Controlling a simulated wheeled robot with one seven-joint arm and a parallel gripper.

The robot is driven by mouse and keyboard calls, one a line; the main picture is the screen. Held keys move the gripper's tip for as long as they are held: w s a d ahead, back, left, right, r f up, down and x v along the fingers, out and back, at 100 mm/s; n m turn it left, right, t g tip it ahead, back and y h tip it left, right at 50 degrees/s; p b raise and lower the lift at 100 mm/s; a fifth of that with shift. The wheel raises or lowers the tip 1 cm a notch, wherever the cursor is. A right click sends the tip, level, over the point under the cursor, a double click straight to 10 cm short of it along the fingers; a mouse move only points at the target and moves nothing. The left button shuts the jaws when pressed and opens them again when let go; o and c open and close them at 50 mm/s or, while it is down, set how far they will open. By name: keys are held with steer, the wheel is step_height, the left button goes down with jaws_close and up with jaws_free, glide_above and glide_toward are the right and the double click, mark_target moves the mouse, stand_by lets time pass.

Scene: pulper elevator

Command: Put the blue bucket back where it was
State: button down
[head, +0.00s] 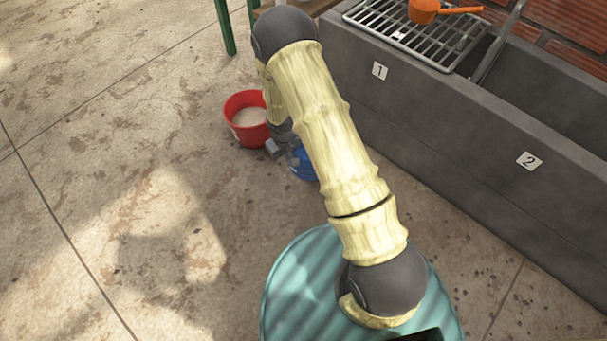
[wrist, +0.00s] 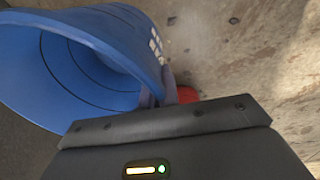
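The blue bucket (head: 303,165) is mostly hidden behind my arm in the head view, beside the red bucket. In the wrist view the blue bucket (wrist: 92,62) fills the upper left, its open mouth toward the camera and white marks on its outer wall. My gripper (wrist: 158,92) has one finger inside the bucket and one outside, with the rim wall pinched between them. In the head view my gripper (head: 284,149) is partly hidden by my arm. I cannot tell whether the bucket touches the floor.
A red bucket (head: 247,118) with pale contents stands just left of the blue one. A grey concrete trough (head: 450,130) marked 1 and 2 runs along the right, with a metal grate (head: 415,32) and orange scoop (head: 424,10). The floor at left is clear.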

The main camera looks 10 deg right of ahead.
step_height(320, 180, down, 6)
steer(key=b, duration=0.3)
step_height(320, 180, down, 4)
steer(key=b, duration=0.3)
steer(key=shift+r, duration=0.15)
steer(key=c, duration=1.7)
jaws_free()
steer(key=r+p, duration=0.2)
steer(key=r, duration=0.2)
steer(key=s+r+p, duration=0.1)
steer(key=r+p, duration=0.2)
steer(key=r, duration=0.1)
steer(key=r+p, duration=0.3)
steer(key=r, duration=0.1)
steer(key=shift+s+a, duration=0.4)
